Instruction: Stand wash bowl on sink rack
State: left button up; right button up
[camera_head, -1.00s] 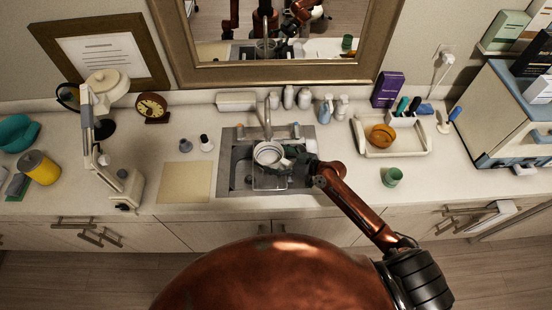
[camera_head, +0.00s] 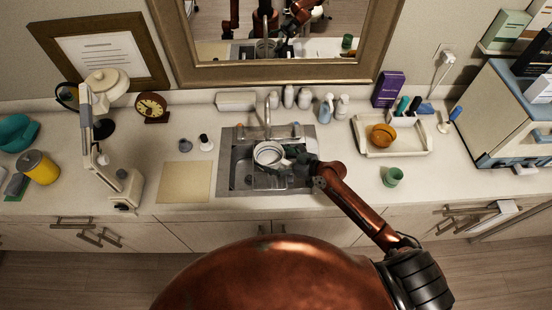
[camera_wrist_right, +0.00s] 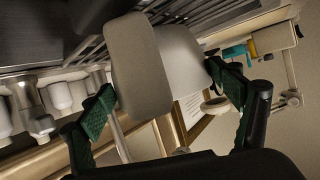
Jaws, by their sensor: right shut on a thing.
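The wash bowl (camera_head: 268,153) is round and white and is held over the right part of the sink, in front of the faucet. Its opening faces up and toward the head camera. My right gripper (camera_head: 296,167) is at the bowl's right side and is shut on it. In the right wrist view, the pale bowl (camera_wrist_right: 138,65) lies between the green finger pads of the right gripper (camera_wrist_right: 161,97). The sink rack (camera_wrist_right: 190,10) shows as dark slats at the top of that view. I cannot tell whether the bowl touches it. My left gripper is not in view.
The steel sink (camera_head: 230,184) is set in the counter. The faucet (camera_head: 267,118) stands close behind the bowl, with several bottles farther back. A green cup (camera_head: 393,176) and a tray (camera_head: 416,150) stand to the right. A beige mat (camera_head: 183,182) lies left.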

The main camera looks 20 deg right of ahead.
aim_at(286, 162)
jog(key=shift+f, duration=0.2)
jog(key=o, duration=1.2)
jog(key=shift+o, duration=0.2)
jog(key=shift+f, duration=0.1)
jog(key=shift+s+d, duration=0.1)
jog(key=shift+v, duration=3.9)
